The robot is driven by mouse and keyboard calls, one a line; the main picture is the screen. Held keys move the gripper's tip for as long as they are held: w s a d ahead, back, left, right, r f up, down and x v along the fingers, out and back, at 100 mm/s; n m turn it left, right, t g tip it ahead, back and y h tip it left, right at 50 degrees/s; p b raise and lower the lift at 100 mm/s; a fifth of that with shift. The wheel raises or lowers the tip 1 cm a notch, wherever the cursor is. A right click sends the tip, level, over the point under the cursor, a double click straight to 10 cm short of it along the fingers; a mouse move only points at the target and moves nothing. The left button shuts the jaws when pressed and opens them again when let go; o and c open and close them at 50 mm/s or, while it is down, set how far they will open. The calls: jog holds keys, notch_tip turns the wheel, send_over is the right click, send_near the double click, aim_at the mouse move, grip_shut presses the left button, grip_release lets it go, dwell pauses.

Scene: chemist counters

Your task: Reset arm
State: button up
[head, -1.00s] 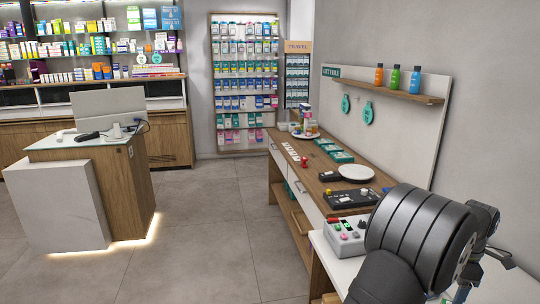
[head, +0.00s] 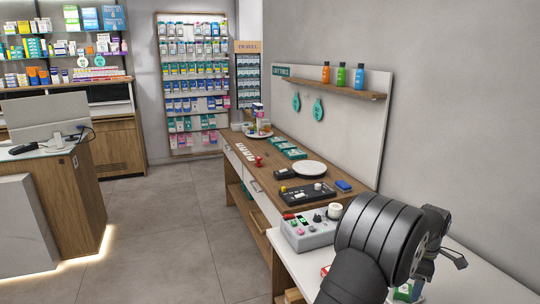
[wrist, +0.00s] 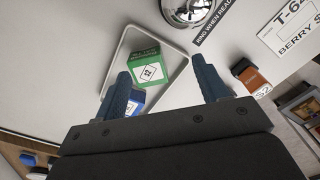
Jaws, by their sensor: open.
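My gripper (wrist: 163,82) is open in the wrist view, with its two dark blue fingers spread and nothing between them. Beyond the fingers, a green box with a white label (wrist: 146,65) lies in a shallow white tray (wrist: 180,50). A blue and white box (wrist: 135,102) is in the tray too, partly hidden behind the left finger.
The wooden counter (head: 262,180) carries a white plate (head: 309,168). The floor at left is clear.

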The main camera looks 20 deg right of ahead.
jog(key=w+f, duration=0.2)
jog(key=w, duration=0.1)
jog(key=shift+w, duration=0.15)
notch_tip(320, 180, down, 3)
jog(key=shift+f, duration=0.15)
jog(key=shift+d+r, duration=0.1)
jog(key=shift+r, duration=1.2)
